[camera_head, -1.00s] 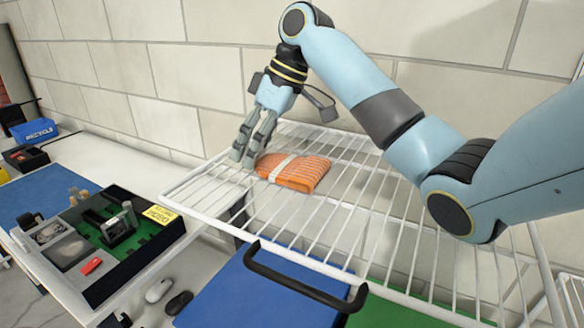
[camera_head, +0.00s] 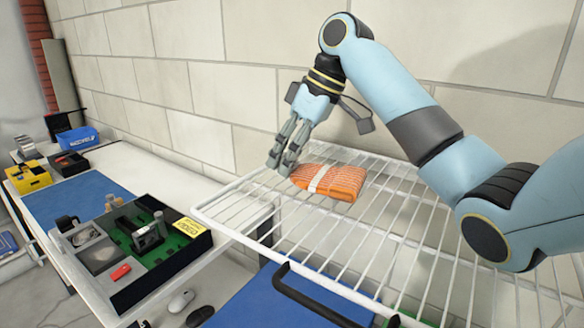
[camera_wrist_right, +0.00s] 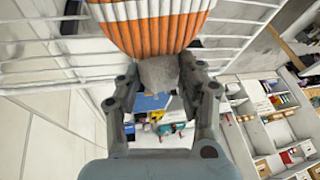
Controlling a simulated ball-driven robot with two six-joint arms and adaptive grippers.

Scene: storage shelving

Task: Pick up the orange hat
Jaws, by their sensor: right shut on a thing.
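The orange hat (camera_head: 338,183), ribbed with a white band, lies folded on the white wire shelf (camera_head: 230,188) in the head view. My right gripper (camera_head: 283,160) reaches down at its left end, with the fingers against it. In the right wrist view, the hat (camera_wrist_right: 150,25) fills the top middle with orange and white stripes. The fingers of my right gripper (camera_wrist_right: 159,76) are shut on a grey piece at the hat's near end. The hat looks to be resting on or very close to the wires; I cannot tell which. My left gripper is out of view.
A block wall stands behind the shelf. A dark tray (camera_head: 165,262) with small items sits on the workbench at left, below the shelf. A blue bin (camera_head: 78,138) and a yellow box (camera_head: 29,177) stand farther back. The shelf right of the hat is bare.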

